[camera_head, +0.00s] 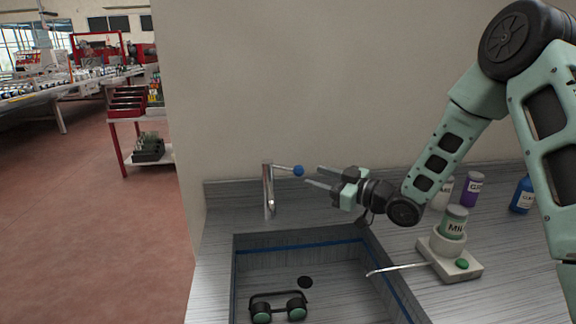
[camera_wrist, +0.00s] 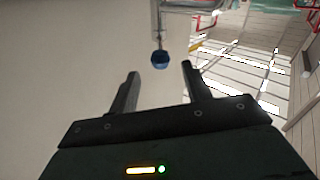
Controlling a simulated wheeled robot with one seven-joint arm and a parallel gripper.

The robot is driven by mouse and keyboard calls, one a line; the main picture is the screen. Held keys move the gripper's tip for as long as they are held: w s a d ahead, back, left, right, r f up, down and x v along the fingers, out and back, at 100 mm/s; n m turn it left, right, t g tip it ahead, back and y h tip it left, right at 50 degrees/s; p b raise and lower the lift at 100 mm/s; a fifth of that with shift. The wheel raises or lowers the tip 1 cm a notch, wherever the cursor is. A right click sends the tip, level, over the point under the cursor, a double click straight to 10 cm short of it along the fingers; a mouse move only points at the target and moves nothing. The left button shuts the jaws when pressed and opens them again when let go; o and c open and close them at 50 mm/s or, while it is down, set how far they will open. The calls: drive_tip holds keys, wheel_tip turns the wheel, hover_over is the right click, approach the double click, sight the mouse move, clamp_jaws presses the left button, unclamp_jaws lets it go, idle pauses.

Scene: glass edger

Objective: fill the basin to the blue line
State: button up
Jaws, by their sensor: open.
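The basin (camera_head: 240,272) is sunk in the counter, with a blue line (camera_head: 300,249) running along its inner walls. Its floor shows with no water that I can make out. A metal faucet (camera_head: 268,195) stands behind the basin, with a lever ending in a blue knob (camera_head: 299,171). No stream shows from the faucet. My gripper (camera_head: 312,177) is open and empty, just right of the blue knob and apart from it. In the wrist view the blue knob (camera_wrist: 160,59) lies beyond the gap between my fingertips (camera_wrist: 159,68).
A black object with two round green ends (camera_head: 279,308) and a dark round drain (camera_head: 305,282) are on the basin floor. Purple (camera_head: 470,190) and blue (camera_head: 522,195) bottles stand behind.

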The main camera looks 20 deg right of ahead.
sight(287, 168)
drive_tip(key=p+x, duration=0.2)
drive_tip(key=x, duration=0.8)
drive_tip(key=shift+w, duration=0.15)
clamp_jaws()
drive_tip(key=shift+a, duration=0.1)
